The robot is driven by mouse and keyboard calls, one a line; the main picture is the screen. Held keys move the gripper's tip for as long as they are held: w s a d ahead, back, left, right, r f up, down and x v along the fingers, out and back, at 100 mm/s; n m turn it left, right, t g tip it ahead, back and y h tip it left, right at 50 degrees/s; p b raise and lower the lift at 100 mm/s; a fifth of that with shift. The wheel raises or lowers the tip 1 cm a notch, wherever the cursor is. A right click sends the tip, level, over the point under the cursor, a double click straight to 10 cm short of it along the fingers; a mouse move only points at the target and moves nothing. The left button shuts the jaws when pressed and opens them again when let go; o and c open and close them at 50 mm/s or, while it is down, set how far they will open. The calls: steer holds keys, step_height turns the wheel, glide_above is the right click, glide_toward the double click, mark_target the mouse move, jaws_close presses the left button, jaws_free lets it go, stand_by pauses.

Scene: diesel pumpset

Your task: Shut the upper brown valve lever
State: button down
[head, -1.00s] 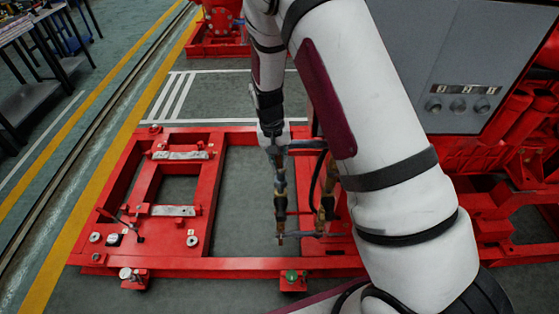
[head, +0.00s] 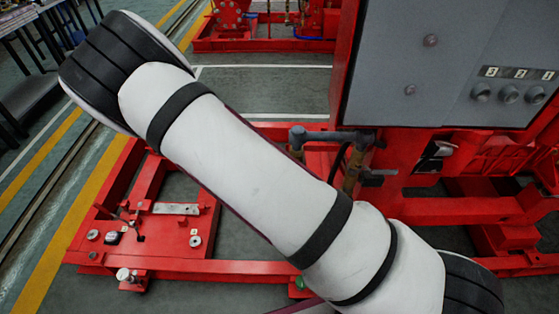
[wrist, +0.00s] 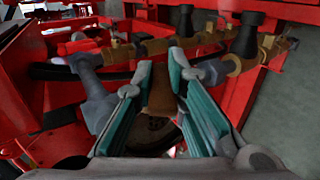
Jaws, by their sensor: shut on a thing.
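In the wrist view, my gripper (wrist: 161,72) has teal-padded fingers on both sides of a brown lever-like piece (wrist: 160,94) and is shut on it. The piece stands between the pads; its far end and mount are partly hidden by the fingers. I cannot tell for certain that it is the upper lever. Brass valve fittings (wrist: 242,64) with dark grey pipe parts lie just beyond the fingertips. In the head view, my white arm hides the gripper and the lever; a grey pipe end (head: 311,137) and a brass fitting (head: 352,172) show beside the arm.
A grey control cabinet (head: 440,65) with knobs stands at the upper right, close to the pipes. A red skid frame (head: 190,267) lies on the floor below my arm. Red frame members (wrist: 60,112) and a black hose (wrist: 55,71) surround the gripper. Open floor is at the left.

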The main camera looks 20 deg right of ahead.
steer(key=f+h+b, duration=0.1)
steer(key=h+b, duration=0.1)
steer(key=a+f+g+h+b, duration=0.1)
steer(key=f+h+b, duration=0.1)
steer(key=f+g+h+b, duration=0.1)
steer(key=b, duration=0.2)
steer(key=shift+w+a+f+h, duration=0.15)
steer(key=shift+w+a+h, duration=0.1)
steer(key=shift+h, duration=0.15)
steer(key=shift+s, duration=0.1)
steer(key=c, duration=1.5)
jaws_free()
